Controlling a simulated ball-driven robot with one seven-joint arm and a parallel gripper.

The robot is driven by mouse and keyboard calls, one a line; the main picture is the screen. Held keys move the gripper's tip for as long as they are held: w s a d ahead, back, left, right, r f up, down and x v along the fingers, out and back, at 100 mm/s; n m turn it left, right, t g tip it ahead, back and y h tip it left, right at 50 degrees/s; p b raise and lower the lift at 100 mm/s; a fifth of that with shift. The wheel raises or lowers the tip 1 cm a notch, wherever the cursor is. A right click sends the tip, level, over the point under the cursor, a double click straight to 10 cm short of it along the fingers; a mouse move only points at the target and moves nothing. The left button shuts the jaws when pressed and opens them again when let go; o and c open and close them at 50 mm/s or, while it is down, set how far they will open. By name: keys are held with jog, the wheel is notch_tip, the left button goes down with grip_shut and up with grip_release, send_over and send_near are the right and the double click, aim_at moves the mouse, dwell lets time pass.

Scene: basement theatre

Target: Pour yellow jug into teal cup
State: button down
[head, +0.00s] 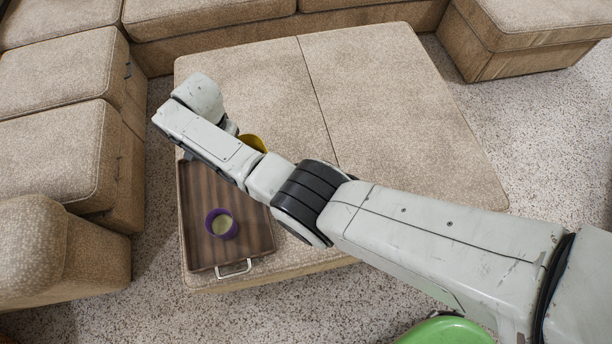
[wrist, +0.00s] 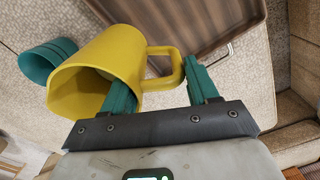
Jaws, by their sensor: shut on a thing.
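The yellow jug (wrist: 115,62) is in my gripper (wrist: 160,88), whose teal fingers close around the handle side. In the wrist view its open mouth faces the lower left; how far it is tilted I cannot tell. The teal cup (wrist: 47,61) shows just left of the jug in the wrist view, partly hidden behind it. No stream between them is visible. In the head view only a bit of the yellow jug (head: 253,142) shows past my arm, near the tray's far end. My gripper and the teal cup are hidden there.
A dark wooden tray (head: 198,247) with metal handles lies on the large beige ottoman (head: 400,110). A purple cup (head: 212,228) with pale contents stands on it. Sofa sections (head: 60,140) border the left and back. A green rounded thing (head: 447,332) is at the bottom. The ottoman's right side is clear.

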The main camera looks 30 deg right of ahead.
jog(key=p, duration=0.1)
jog(key=r+p, duration=0.1)
jog(key=p, duration=0.1)
jog(key=shift+s+d+r+t+y, duration=0.3)
jog(key=shift+d, duration=0.05)
jog(key=p, duration=0.3)
jog(key=shift+s+d+r+t+y, duration=0.25)
jog(key=shift+s+r+t+y, duration=0.05)
jog(key=shift+s+r+y, duration=0.1)
jog(key=s+d+t+y, duration=0.2)
jog(key=s+d+t+y+b, duration=0.1)
jog(key=s+d+t+y, duration=0.1)
jog(key=s+d+t+y+b, duration=0.1)
jog(key=s+d+t+y, duration=0.1)
jog(key=shift+s+d+r, duration=0.1)
jog(key=shift+d+r, duration=0.1)
jog(key=shift+r, duration=0.15)
jog(key=shift+s+d+r+t+y+b, duration=0.1)
jog(key=shift+d+r+t+y+b, duration=0.15)
jog(key=shift+b, duration=0.2)
jog(key=shift+s+d+r+t+y+b, duration=0.15)
jog(key=shift+s+r+t+y+b, duration=0.25)
jog(key=shift+b, duration=0.4)
jog(key=shift+s+d+r+t+y+b, duration=0.45)
jog(key=shift+d+t+y+b, duration=0.2)
jog(key=shift+b, duration=1.45)
dwell(0.6)
